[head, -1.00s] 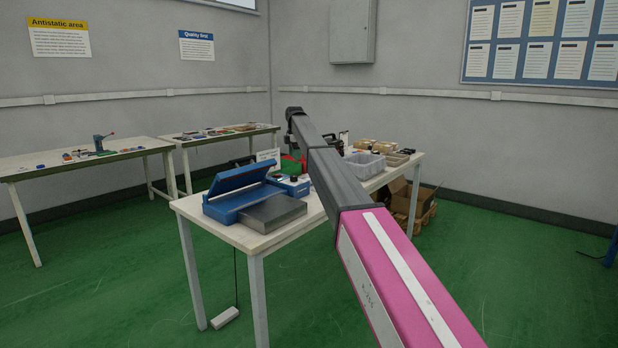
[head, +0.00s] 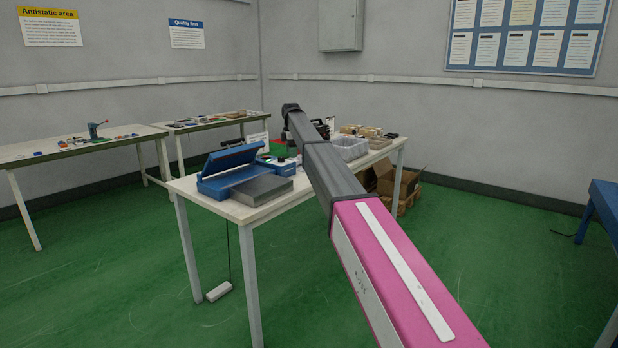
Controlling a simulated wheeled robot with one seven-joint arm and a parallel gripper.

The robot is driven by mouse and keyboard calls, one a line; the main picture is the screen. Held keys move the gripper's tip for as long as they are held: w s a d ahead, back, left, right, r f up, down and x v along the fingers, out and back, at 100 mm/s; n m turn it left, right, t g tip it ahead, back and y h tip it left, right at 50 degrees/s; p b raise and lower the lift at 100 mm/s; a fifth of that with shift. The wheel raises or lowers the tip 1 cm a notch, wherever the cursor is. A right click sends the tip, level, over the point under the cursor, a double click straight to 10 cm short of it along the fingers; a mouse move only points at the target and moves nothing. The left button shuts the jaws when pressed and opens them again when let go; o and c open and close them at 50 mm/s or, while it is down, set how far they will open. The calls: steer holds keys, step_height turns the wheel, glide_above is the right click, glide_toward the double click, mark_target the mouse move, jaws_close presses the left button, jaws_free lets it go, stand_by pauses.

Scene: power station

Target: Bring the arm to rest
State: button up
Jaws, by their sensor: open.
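My arm (head: 335,180) stretches forward from the lower right of the head view. It has a pink and white near section and a dark grey section ending in a black joint. It passes in front of the white work table (head: 265,213). My gripper cannot be made out; the arm's far end is hidden behind its own links. I cannot tell whether the dark shape beside the arm over the table belongs to it.
A blue hinged device (head: 226,172), a grey block (head: 262,190) and a grey bin (head: 349,147) sit on the work table. Cardboard boxes (head: 400,184) stand behind it. Two tables line the left. A blue-topped table (head: 606,200) stands at the right edge. Green floor (head: 490,240) between is clear.

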steer(key=s+d+f+m, duration=0.5)
steer(key=s+d+f, duration=0.3)
steer(key=s+f, duration=0.35)
steer(key=s+d+f+m, duration=0.4)
steer(key=s+d+f, duration=0.3)
steer(key=s+f, duration=0.45)
steer(key=s+d+f+m, duration=0.4)
steer(key=s+f, duration=0.1)
steer(key=s, duration=0.4)
steer(key=s+d+f+m, duration=0.3)
steer(key=s+f, duration=0.2)
steer(key=s, duration=0.5)
steer(key=s+d+f+m, duration=0.4)
steer(key=s+f, duration=0.1)
steer(key=s, duration=0.4)
steer(key=shift+s+d+f+m, duration=0.15)
steer(key=shift+s+d+m, duration=0.1)
steer(key=shift+d+m, duration=0.1)
